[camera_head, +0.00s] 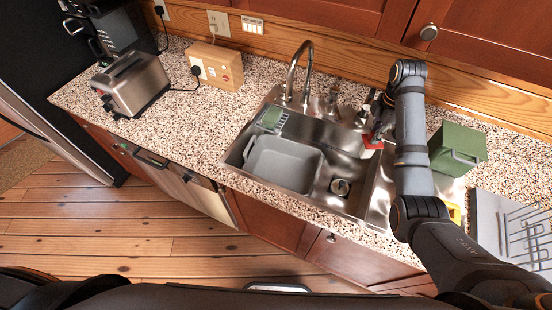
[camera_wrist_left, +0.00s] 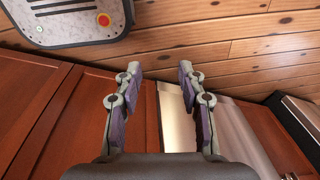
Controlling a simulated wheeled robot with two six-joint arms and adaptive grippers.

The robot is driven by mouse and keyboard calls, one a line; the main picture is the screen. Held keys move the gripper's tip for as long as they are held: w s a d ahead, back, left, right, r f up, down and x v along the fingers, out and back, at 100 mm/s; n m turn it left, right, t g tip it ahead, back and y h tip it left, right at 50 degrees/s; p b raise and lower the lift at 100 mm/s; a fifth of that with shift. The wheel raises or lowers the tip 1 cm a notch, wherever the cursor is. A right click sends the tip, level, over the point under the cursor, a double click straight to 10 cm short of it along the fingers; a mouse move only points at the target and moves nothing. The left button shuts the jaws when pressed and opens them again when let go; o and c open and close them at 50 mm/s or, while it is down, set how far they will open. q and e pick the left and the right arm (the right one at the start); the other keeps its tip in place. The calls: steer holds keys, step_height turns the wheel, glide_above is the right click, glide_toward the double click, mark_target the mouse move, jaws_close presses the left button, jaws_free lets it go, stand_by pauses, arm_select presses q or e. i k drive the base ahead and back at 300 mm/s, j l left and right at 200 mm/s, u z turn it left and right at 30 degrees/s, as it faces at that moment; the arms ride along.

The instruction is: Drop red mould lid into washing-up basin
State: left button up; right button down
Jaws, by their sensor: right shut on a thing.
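The red mould lid (camera_head: 373,142) shows as a small red piece at the right side of the sink, under my right gripper (camera_head: 374,132). My right gripper is shut on it; the arm link partly hides the fingers and the lid. The grey washing-up basin (camera_head: 284,164) sits in the left part of the sink, left of and nearer than the lid, and looks empty. The lid is apart from the basin. My left gripper (camera_wrist_left: 158,74) is open and empty in the left wrist view, in front of the cabinet doors and above the wooden floor.
A curved tap (camera_head: 300,70) stands behind the sink. A green caddy (camera_head: 270,118) is at the sink's back left. A green box (camera_head: 457,148) and a dish rack (camera_head: 520,230) stand right of my right arm. A toaster (camera_head: 132,85) and wooden box (camera_head: 215,65) are left.

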mark_target(286, 175)
steer(key=i+j, duration=0.15)
steer(key=j, duration=0.3)
steer(key=i+j+z, duration=0.15)
steer(key=j, duration=0.8)
steer(key=i+j+z, duration=0.15)
steer(key=j, duration=0.35)
